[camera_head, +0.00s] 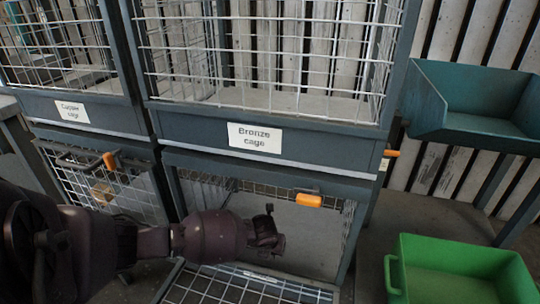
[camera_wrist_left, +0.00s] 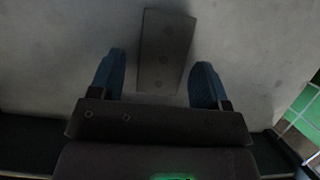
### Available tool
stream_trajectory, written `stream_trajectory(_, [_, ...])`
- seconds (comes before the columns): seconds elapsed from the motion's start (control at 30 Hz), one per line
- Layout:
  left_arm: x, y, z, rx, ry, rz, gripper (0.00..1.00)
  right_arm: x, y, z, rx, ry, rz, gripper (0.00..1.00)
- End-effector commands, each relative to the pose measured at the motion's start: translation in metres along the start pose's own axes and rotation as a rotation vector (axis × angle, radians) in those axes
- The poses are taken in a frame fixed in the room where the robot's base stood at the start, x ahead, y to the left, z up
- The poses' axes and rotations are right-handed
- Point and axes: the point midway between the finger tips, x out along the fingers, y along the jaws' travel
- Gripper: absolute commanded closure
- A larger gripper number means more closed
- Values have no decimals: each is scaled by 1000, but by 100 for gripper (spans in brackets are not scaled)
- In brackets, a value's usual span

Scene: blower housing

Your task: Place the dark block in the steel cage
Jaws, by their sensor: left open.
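The dark block (camera_wrist_left: 166,42) lies flat on a light grey surface in the left wrist view, a grey-brown rectangular piece. My left gripper (camera_wrist_left: 160,62) is open, its two blue-grey fingers either side of the block's near part, with gaps showing. In the head view my left gripper (camera_head: 271,228) reaches into the open lower right cage (camera_head: 318,240); the block cannot be made out there. No label reading steel is legible; a white label (camera_head: 262,277) on the lowered mesh door is too slanted to read. My right gripper is not in view.
The upper cages carry labels, "Bronze cage" (camera_head: 255,138) and "Copper cage" (camera_head: 72,112). A closed lower left cage (camera_head: 140,200) holds a brownish piece. A teal bin (camera_head: 480,125) and a green crate (camera_head: 455,250) stand right.

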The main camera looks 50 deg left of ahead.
Motion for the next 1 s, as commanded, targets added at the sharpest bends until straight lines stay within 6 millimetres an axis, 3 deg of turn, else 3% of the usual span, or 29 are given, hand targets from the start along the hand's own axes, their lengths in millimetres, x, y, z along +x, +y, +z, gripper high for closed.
stream_trajectory(0.17, [-18,-1,5,-1,-6,-3,30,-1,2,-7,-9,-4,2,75])
stream_trajectory(0.6, [-101,-2,6,-1,-10,-6,30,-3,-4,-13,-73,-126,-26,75])
stream_trajectory(0.8, [-119,0,3,-1,-4,-2,30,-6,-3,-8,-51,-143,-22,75])
stream_trajectory(1.0, [-123,0,1,0,0,0,30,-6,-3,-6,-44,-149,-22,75])
